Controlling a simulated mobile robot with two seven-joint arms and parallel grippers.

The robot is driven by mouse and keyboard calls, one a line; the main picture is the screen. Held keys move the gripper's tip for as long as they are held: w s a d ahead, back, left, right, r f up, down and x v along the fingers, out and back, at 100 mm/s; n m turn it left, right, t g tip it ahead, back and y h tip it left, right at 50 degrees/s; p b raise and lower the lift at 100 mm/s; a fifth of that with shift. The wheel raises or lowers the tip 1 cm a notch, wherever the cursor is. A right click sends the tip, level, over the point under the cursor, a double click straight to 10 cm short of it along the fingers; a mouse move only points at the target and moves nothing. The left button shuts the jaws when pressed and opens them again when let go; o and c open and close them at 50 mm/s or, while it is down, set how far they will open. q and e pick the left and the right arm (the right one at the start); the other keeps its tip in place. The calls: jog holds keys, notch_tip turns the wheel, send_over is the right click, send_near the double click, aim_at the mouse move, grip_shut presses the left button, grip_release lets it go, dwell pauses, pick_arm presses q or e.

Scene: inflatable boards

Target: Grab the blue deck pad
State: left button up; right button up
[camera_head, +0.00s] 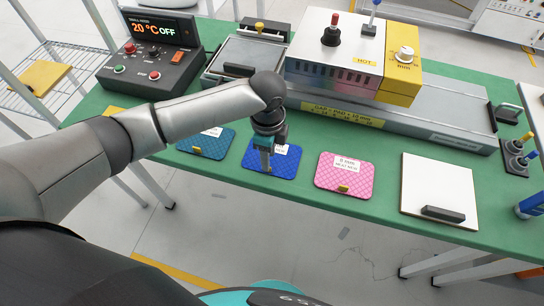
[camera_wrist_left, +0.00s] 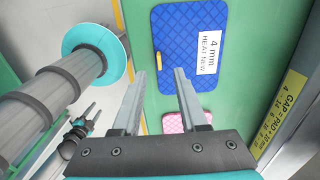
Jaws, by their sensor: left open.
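The blue deck pad (camera_head: 286,166) lies flat on the green table near its front edge, between a teal-blue pad and a pink pad. It has a quilted surface, a white label and a small yellow tab. The wrist view shows the blue pad (camera_wrist_left: 180,28) beyond my fingers, its label reading "4 mm HEAT NEW". My left gripper (camera_head: 265,162) points down over the pad and hides part of it. Its two fingers (camera_wrist_left: 160,78) are apart with nothing between them. A small dark arm end, seemingly my right gripper (camera_wrist_left: 86,118), shows in the wrist view; its jaws are unclear.
The teal-blue pad (camera_head: 206,145) lies left, the pink pad (camera_head: 345,182) right, and a white board (camera_head: 430,178) with a black handle further right. Behind them stand a control box (camera_head: 145,68) and a heater marked "HOT" (camera_head: 325,68) over a long metal bed (camera_head: 450,122).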

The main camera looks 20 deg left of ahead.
pick_arm(q)
notch_tip(320, 180, down, 5)
jog(key=shift+r+b, duration=0.2)
jog(key=shift+b, duration=0.25)
jog(key=shift+c, duration=0.2)
grip_shut()
